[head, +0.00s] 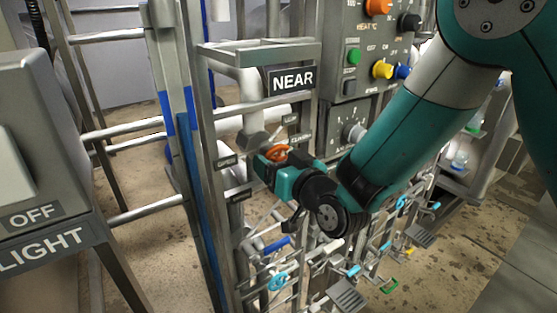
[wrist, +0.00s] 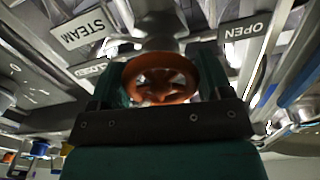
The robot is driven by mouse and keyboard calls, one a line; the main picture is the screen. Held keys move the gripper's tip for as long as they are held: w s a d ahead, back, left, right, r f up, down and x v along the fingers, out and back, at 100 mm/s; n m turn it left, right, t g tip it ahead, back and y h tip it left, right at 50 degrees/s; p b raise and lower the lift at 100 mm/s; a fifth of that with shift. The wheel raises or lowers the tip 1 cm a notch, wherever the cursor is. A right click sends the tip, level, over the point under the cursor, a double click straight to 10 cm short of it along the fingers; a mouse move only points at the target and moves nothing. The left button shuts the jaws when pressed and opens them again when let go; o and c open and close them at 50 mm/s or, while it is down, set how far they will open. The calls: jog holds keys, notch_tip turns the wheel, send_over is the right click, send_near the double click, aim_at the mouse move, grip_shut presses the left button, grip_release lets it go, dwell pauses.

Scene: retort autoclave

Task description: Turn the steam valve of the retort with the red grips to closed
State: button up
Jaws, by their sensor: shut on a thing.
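The steam valve's orange-red handwheel (head: 277,152) is on the front of the rack below the NEAR sign (head: 293,79). It also shows in the wrist view (wrist: 161,92), face on, between the two fingers. My gripper (head: 266,164) is shut on this wheel, one finger at each side, as the wrist view shows (wrist: 160,72). In the wrist view a STEAM plate (wrist: 83,28) is at the upper left and an OPEN plate (wrist: 247,27) at the upper right. A smaller plate (wrist: 90,70) beside the left finger is partly hidden and unreadable. I see no pointer on the wheel.
A control panel (head: 337,43) with coloured knobs stands behind my arm. Several small handles with blue, cyan and green grips, one cyan wheel (head: 278,282) among them, crowd the space below my gripper. A LIGHT switch box (head: 30,90) stands at the left. Metal posts and rails flank the valve.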

jog(key=m+p, duration=0.1)
jog(key=m, duration=0.3)
jog(key=shift+r, duration=0.1)
jog(key=shift+m, duration=1.7)
jog(key=o, duration=0.9)
